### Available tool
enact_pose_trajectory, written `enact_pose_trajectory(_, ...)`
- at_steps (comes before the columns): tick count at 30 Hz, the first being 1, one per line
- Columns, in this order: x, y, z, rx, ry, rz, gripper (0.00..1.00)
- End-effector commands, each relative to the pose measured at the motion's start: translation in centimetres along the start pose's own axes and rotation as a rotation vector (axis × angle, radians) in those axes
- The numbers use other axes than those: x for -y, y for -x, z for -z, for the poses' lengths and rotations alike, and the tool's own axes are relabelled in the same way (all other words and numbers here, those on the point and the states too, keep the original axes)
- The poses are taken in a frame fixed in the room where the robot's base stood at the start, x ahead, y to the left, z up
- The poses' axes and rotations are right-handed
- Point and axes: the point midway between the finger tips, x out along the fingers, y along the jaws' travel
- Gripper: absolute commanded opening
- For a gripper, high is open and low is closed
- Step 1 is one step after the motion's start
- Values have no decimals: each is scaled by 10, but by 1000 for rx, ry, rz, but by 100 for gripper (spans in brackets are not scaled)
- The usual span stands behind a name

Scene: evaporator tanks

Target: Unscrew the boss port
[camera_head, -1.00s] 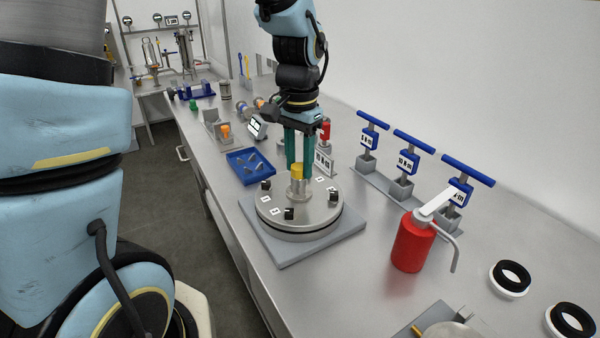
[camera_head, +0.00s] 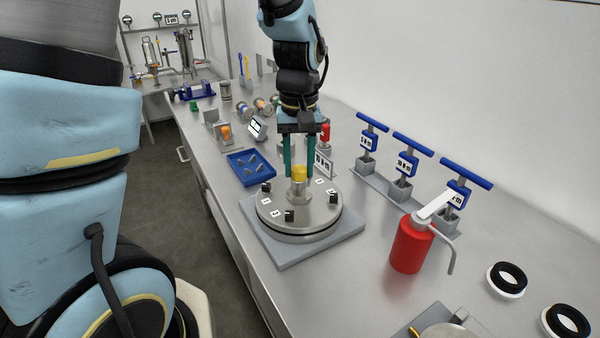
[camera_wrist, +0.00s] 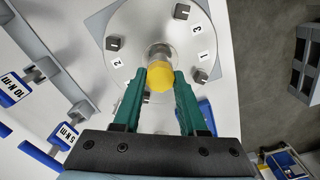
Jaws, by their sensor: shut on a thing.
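The boss port is a metal neck (camera_head: 299,192) with a yellow cap (camera_head: 299,173), standing upright in the middle of a round steel lid. In the wrist view the yellow cap (camera_wrist: 160,76) sits between my green fingertips, with the metal neck behind it. My gripper (camera_head: 299,171) points down from above and is shut on the yellow cap (camera_wrist: 160,76), one finger on each side. The round lid (camera_head: 325,208) carries several small black blocks and numbered white labels, and rests on a grey square plate (camera_head: 285,257).
A blue tray (camera_head: 240,160) with small parts lies behind left. Blue T-handled tools (camera_head: 407,160) stand along the wall at right. A red bottle (camera_head: 410,245) and black-and-white rings (camera_head: 508,278) are at front right. Bare bench lies between plate and bottle.

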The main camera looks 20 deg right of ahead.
Motion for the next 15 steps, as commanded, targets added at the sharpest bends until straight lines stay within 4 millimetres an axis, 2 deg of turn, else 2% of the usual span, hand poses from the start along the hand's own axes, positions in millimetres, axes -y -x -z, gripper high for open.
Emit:
enact_pose_trajectory(10, 0, 0, 0, 1, 36, 1, 0)
enact_pose_trajectory(15, 0, 3, -1, 2, 235, 3, 0)
